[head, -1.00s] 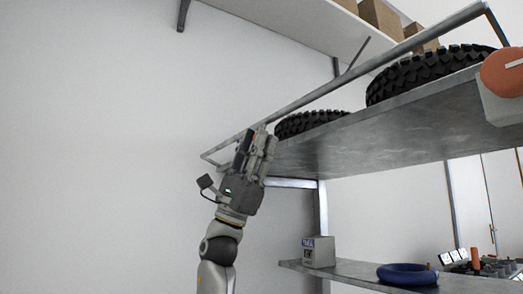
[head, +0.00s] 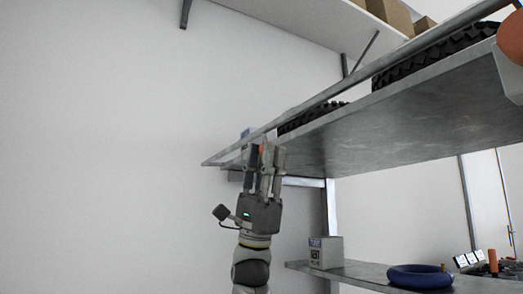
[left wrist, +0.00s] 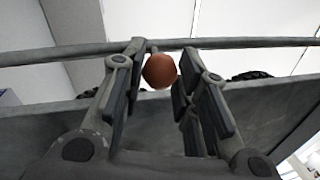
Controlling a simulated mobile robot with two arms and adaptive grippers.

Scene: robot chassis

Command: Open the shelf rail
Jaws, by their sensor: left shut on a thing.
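The shelf rail (head: 330,93) is a long grey bar along the front of the upper metal shelf (head: 420,115); it also crosses the left wrist view (left wrist: 245,42). An orange round knob (left wrist: 160,71) sits between the fingers of my left gripper (left wrist: 160,68) in the left wrist view, just below the rail. In the head view my left gripper (head: 265,153) reaches up at the shelf's left end, shut on this knob, which mostly hides behind the fingers. A second orange knob (head: 512,35) shows at the right edge. My right gripper is not in view.
Black tyres (head: 430,58) lie on the upper shelf behind the rail. Below, a lower shelf (head: 350,270) bears a small grey box (head: 325,252) and a blue ring (head: 420,277). A higher shelf (head: 300,18) hangs above. The wall side at left is free.

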